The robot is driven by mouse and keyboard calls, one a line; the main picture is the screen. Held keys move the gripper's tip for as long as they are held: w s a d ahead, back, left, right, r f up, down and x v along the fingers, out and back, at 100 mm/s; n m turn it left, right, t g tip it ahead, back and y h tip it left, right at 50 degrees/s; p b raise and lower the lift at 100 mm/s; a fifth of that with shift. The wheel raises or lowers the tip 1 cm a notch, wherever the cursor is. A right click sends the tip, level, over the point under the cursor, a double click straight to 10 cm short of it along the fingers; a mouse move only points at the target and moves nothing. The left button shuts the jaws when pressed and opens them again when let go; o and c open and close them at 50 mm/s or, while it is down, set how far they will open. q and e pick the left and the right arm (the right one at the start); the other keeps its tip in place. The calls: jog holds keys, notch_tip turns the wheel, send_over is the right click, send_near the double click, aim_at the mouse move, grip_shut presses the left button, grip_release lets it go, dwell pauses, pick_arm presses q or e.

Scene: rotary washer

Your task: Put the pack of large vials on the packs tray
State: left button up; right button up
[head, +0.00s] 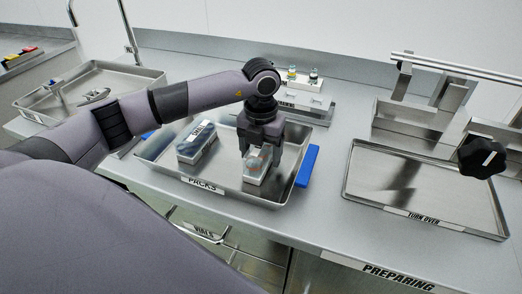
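The packs tray (275,196), a shallow metal tray labelled PACKS, lies on the counter in the middle of the head view. My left gripper (260,158) points down over the tray's right half, with its fingers on either side of a small pale pack with clear tops (254,178). The fingers partly hide this pack, and I cannot tell whether they press on it or whether it rests on the tray floor. A second, longer pack with a dark top and a printed label (197,141) lies in the tray's left half. My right gripper is not in view.
Blue pieces (307,166) sit at the tray's sides. An empty TURN OVER tray (425,185) lies at the right, below a metal rack with a black knob (482,157). A stand with small vials (302,82) is behind my gripper. Another tray (85,85) is at the left.

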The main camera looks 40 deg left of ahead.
pick_arm(q)
jog(key=shift+r, duration=0.1)
notch_tip(320, 180, up, 12)
jog(key=shift+r, duration=0.25)
dwell(0.4)
dwell(0.5)
